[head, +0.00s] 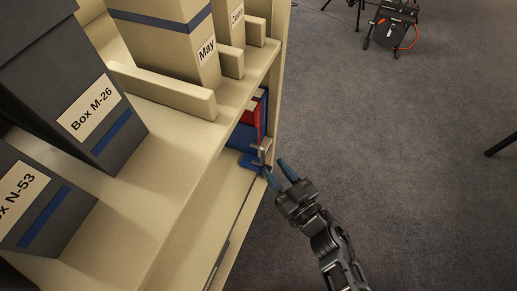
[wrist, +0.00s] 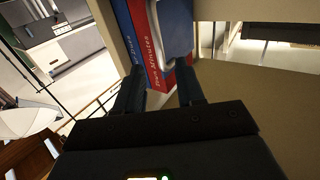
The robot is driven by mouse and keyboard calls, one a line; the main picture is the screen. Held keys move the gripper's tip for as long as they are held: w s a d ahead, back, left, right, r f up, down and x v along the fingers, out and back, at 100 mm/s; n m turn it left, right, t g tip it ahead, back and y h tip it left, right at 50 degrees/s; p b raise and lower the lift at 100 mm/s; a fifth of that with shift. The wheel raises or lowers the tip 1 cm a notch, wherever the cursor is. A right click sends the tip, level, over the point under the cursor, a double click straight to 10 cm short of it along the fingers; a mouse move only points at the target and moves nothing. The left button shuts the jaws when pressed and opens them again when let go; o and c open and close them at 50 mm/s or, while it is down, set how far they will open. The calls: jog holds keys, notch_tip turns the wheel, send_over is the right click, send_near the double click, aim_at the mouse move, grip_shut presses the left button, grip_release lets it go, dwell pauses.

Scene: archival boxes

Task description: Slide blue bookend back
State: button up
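The blue bookend (head: 251,162) is on the lower shelf, at the open front end beside the books. Its rounded blue plate shows at the top of the wrist view (wrist: 176,28), with a pale grey curved piece along its edge. A red book (wrist: 150,45) and a blue book (wrist: 129,35) stand next to it; the red one also shows in the head view (head: 249,114). My gripper (head: 277,170) is just outside the shelf front, close to the bookend. In the wrist view its fingers (wrist: 160,88) are spread with no object clearly between them. Contact with the bookend cannot be told.
The cream shelf (head: 180,215) has an upper board above the books, with dividers and boxes labelled May (head: 172,38), M-26 (head: 70,90) and N-53 (head: 30,205). The lower board is bare in front of the bookend. Open carpet (head: 400,190) lies to the right.

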aim_at(264, 156)
jog(key=b+x, duration=0.2)
jog(key=x, duration=0.6)
jog(key=shift+w+a, duration=0.1)
jog(key=shift+w, duration=0.05)
grip_shut()
dwell(0.5)
